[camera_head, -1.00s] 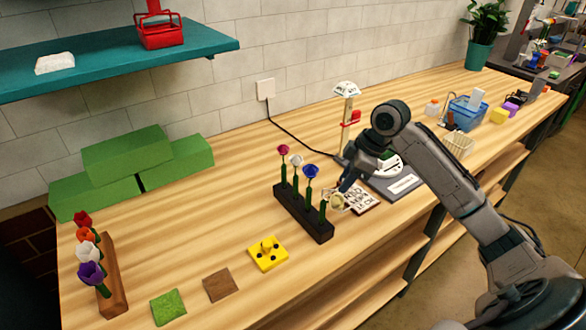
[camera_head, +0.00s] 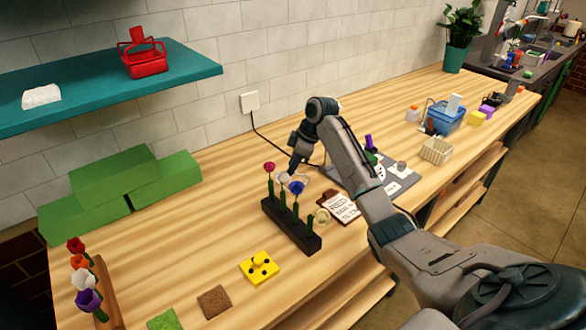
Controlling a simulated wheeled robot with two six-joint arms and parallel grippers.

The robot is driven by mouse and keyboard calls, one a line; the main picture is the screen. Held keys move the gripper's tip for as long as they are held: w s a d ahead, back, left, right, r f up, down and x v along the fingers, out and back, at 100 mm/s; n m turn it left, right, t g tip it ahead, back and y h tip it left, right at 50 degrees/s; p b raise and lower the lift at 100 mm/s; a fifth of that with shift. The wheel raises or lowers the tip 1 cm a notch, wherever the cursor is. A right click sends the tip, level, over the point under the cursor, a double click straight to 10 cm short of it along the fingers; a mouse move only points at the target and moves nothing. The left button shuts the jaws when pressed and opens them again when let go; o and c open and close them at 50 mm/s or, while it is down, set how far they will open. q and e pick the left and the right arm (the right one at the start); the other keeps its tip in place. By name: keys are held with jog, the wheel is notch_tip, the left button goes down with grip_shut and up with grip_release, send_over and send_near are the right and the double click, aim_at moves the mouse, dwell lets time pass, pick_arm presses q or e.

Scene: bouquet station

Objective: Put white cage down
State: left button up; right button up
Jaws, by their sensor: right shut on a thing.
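My right gripper (camera_head: 291,170) is shut, low behind the row of flowers at the middle of the counter. A small pale outline, which seems to be the white cage (camera_head: 303,178), shows just below its jaws; its shape is mostly hidden by the flower heads and the gripper. I cannot tell whether it touches the counter. My left gripper is not in view.
A yellow block (camera_head: 259,267), brown square (camera_head: 214,301) and green square (camera_head: 164,320) lie in front. A clipboard (camera_head: 340,207) lies right of the flower block. A cream basket (camera_head: 437,150) and blue basket (camera_head: 446,117) stand at right. Green blocks (camera_head: 120,185) fill the back left.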

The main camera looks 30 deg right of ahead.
jog(key=shift+w+f+p, duration=0.15)
jog(key=shift+f+p, duration=0.15)
jog(key=shift+f, duration=0.1)
notch_tip(320, 180, down, 2)
jog(key=shift+f+p, duration=0.1)
jog(key=shift+p, duration=0.55)
jog(key=shift+f, duration=0.25)
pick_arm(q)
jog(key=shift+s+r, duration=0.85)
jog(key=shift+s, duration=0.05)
pick_arm(e)
jog(key=shift+f, duration=0.1)
jog(key=o, duration=0.9)
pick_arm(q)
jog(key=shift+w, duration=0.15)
pick_arm(e)
jog(key=shift+o, duration=0.2)
pick_arm(q)
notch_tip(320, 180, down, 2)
jog(key=b, duration=0.2)
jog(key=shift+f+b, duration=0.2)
jog(key=shift+b, duration=0.1)
pick_arm(e)
jog(key=v, duration=0.7)
jog(key=shift+r, duration=0.3)
